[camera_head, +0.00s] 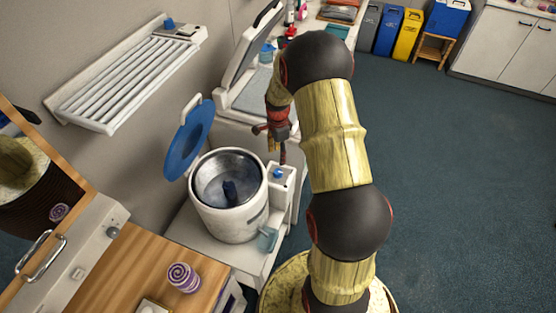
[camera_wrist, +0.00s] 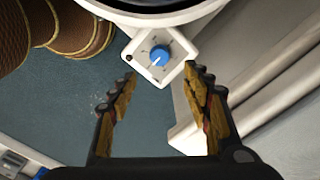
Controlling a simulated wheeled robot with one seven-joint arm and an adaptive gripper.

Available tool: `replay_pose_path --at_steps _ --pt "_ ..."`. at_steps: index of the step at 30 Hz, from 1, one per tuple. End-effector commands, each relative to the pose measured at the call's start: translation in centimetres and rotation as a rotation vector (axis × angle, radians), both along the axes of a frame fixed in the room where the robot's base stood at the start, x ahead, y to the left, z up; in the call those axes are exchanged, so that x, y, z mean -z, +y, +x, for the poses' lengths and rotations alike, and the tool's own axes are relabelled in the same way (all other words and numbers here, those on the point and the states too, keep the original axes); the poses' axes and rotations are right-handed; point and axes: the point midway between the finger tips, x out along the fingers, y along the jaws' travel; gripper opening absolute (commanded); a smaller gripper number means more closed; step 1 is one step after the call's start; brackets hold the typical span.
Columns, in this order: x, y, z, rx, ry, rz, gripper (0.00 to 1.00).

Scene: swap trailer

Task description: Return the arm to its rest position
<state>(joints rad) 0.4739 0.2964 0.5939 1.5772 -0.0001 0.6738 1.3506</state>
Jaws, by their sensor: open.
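My arm (camera_head: 335,130) reaches up and forward in the head view, bent at its black joints. My gripper (camera_head: 276,150) hangs beside the white round machine, over its small control box. In the wrist view my gripper (camera_wrist: 160,95) is open and empty, with its two fingers apart. The control box with a blue knob (camera_wrist: 160,54) shows beyond the fingertips; whether they touch it I cannot tell. The same knob shows in the head view (camera_head: 278,173).
The round machine (camera_head: 230,222) stands open with a dark blue thing inside; its blue lid (camera_head: 190,140) is raised. A wooden counter (camera_head: 140,270) holds a purple-striped cup (camera_head: 183,277). A white slatted rack (camera_head: 125,75) is on the wall. Open floor (camera_head: 455,170) lies at right.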

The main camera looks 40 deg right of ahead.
Motion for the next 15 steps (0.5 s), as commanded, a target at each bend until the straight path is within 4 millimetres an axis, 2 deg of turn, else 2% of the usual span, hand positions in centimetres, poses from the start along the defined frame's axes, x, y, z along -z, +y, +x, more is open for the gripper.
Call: replay_pose_path --at_steps 4,15 --pt "-0.77 0.01 -0.02 0.000 0.000 0.000 0.49" --pt "-0.86 0.01 -0.02 0.000 0.000 0.000 0.49"
